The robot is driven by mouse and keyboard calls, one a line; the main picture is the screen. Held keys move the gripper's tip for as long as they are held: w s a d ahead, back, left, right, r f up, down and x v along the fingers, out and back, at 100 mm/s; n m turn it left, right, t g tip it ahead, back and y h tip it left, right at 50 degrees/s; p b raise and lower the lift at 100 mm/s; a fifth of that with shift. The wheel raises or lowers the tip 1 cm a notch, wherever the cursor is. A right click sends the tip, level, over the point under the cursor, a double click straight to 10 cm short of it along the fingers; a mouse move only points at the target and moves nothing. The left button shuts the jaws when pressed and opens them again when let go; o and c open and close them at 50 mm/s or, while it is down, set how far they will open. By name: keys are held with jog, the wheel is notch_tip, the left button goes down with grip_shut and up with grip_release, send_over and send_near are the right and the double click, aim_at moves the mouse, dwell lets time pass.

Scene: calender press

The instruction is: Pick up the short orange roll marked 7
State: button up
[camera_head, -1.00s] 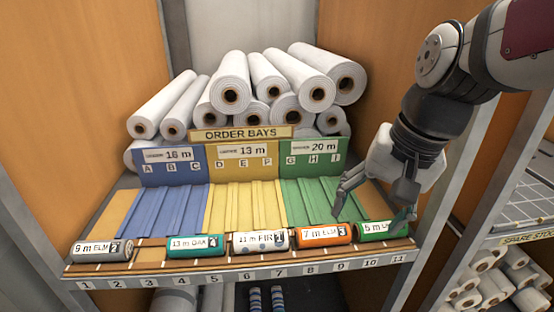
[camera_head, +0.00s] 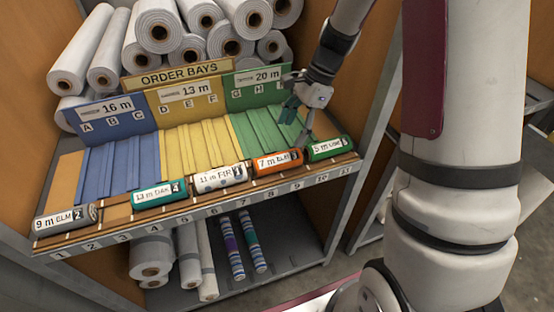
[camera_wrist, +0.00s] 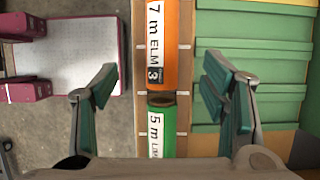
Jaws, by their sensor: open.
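The short orange roll (camera_head: 278,162) lies on the front ledge, its white label reading 7 m ELM with a dark 3 tag. In the wrist view the orange roll (camera_wrist: 171,45) lies lengthwise ahead of the fingertips. My gripper (camera_head: 299,122) is open and empty above the right end of the ledge. In the wrist view my gripper (camera_wrist: 160,85) has one finger on each side of the row of rolls, around the gap between the orange roll and the green roll (camera_wrist: 161,125). No finger visibly touches the orange roll.
The green 5 m roll (camera_head: 330,148) lies just right of the orange one. The white 11 m roll (camera_head: 220,178) is on its left, then the teal 13 m roll (camera_head: 158,194) and grey 9 m roll (camera_head: 65,217). Coloured order bays (camera_head: 195,140) slope up behind the ledge.

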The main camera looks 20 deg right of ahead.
aim_at(280, 155)
jog(key=x, duration=0.5)
jog(key=shift+p, duration=0.3)
jog(key=shift+d+p+x, duration=0.15)
jog(key=shift+p+x, duration=0.2)
jog(key=shift+x, duration=1.05)
jog(key=shift+d+p+x, duration=0.1)
jog(key=shift+p+x, duration=0.2)
jog(key=shift+x, duration=1.05)
jog(key=shift+w+f, duration=0.1)
jog(key=shift+w, duration=0.05)
jog(key=c, duration=1.3)
